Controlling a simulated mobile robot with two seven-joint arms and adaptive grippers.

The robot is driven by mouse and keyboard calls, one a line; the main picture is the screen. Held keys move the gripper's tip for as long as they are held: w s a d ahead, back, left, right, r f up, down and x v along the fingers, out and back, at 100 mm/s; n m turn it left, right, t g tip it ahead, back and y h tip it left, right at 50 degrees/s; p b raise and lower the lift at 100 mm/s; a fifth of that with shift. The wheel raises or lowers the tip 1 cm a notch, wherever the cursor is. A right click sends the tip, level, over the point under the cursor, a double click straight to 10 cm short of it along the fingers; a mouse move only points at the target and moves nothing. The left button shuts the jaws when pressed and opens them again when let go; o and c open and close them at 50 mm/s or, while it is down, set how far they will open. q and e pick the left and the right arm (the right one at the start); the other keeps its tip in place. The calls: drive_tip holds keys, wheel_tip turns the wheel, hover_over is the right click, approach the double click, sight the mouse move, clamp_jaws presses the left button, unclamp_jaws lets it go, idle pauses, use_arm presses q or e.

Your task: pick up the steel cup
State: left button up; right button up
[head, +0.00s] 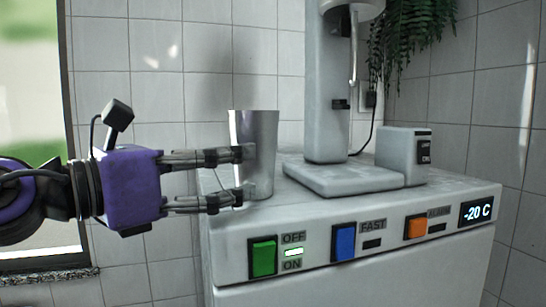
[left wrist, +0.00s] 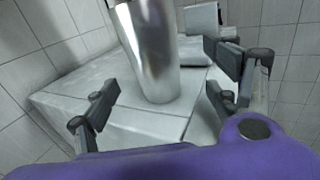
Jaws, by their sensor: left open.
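The steel cup (head: 262,150) stands upright on the left end of the white freezer top. It is tall, shiny and plain. My left gripper (head: 241,174) comes in from the left with its fingers level at the cup's side, near its lower half. In the left wrist view the cup (left wrist: 152,55) is ahead between the two spread fingers of the gripper (left wrist: 160,95), with a gap to each finger. The gripper is open and holds nothing. My right gripper is in neither view.
A grey drink mixer (head: 327,110) stands on the freezer (head: 375,235) right of the cup, with a small grey box (head: 398,157) beside it. The freezer front has green, blue and orange switches. A hanging plant (head: 412,35) is at the upper right. A window is at the left.

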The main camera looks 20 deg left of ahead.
sight(236, 164)
use_arm(q)
drive_tip(key=shift+d, duration=0.15)
drive_tip(key=shift+w+d+p, duration=0.2)
drive_tip(key=shift+w+p, duration=0.2)
drive_tip(key=shift+w, duration=0.1)
drive_tip(key=shift+w+d, duration=0.15)
drive_tip(key=shift+w, duration=0.35)
drive_tip(key=shift+w+d, duration=0.2)
drive_tip(key=shift+w, duration=0.25)
drive_tip(key=shift+w+d+f+b, duration=0.1)
drive_tip(key=shift+w+d+b, duration=0.05)
drive_tip(key=shift+w, duration=0.45)
drive_tip(key=shift+w+d+b, duration=0.1)
drive_tip(key=shift+w+b, duration=0.05)
drive_tip(key=shift+w, duration=0.4)
drive_tip(key=shift+w+d+f+b, duration=0.1)
drive_tip(key=shift+w+d+b, duration=0.1)
drive_tip(key=shift+w+b, duration=0.35)
drive_tip(key=shift+w+d+b, duration=0.15)
drive_tip(key=shift+d+b, duration=0.15)
drive_tip(key=shift+b, duration=0.05)
drive_tip(key=shift+r, duration=0.35)
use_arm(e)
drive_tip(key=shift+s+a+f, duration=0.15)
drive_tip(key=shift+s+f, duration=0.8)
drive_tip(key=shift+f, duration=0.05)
use_arm(q)
drive_tip(key=c, duration=1.7)
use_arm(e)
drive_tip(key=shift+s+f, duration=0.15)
